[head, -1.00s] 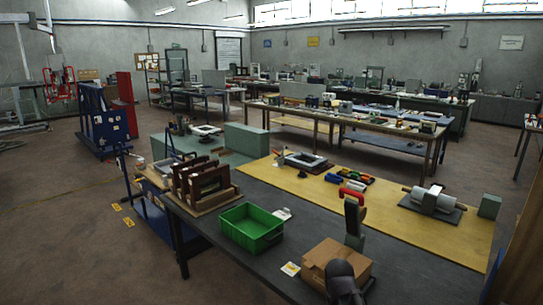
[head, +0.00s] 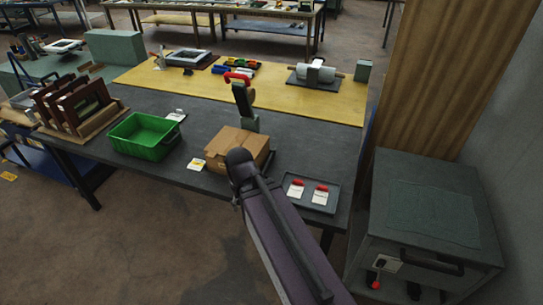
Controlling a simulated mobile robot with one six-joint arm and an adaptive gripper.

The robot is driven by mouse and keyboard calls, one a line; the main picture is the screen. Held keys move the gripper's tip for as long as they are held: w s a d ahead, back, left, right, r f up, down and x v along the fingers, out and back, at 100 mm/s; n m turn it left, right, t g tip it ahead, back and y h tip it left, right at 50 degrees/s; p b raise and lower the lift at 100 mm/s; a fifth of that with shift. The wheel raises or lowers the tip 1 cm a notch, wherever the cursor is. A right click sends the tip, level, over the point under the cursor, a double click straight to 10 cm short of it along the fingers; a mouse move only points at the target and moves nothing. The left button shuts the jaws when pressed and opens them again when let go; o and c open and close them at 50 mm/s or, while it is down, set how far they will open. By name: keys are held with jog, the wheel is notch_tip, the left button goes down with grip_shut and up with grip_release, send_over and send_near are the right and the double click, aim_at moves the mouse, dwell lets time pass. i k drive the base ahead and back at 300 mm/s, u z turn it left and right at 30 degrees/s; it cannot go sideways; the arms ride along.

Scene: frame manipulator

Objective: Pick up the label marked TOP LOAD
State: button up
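No wording can be read, so I cannot tell which piece is the label marked TOP LOAD. A small white label with a yellow mark (head: 197,165) lies flat on the dark table near its front edge, left of a cardboard box (head: 230,145). Two white cards, a left one (head: 295,192) and a right one (head: 320,197), each with a red piece at the top, lie in a dark tray (head: 308,207). Another small white piece (head: 177,115) lies behind the green bin. My dark arm reaches up from the bottom, in front of the box; my gripper's fingers cannot be made out.
A green bin (head: 143,150) stands left of the box; a rack of brown frames (head: 82,125) stands at far left. A grey upright device (head: 245,120) stands behind the box. A grey cabinet (head: 430,200) stands right of the table.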

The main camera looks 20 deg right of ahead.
aim_at(297, 187)
jog(key=z, duration=0.45)
jog(key=k, duration=1.35)
jog(key=z, duration=1.1)
jog(key=i, duration=1.3)
jog(key=u, duration=0.25)
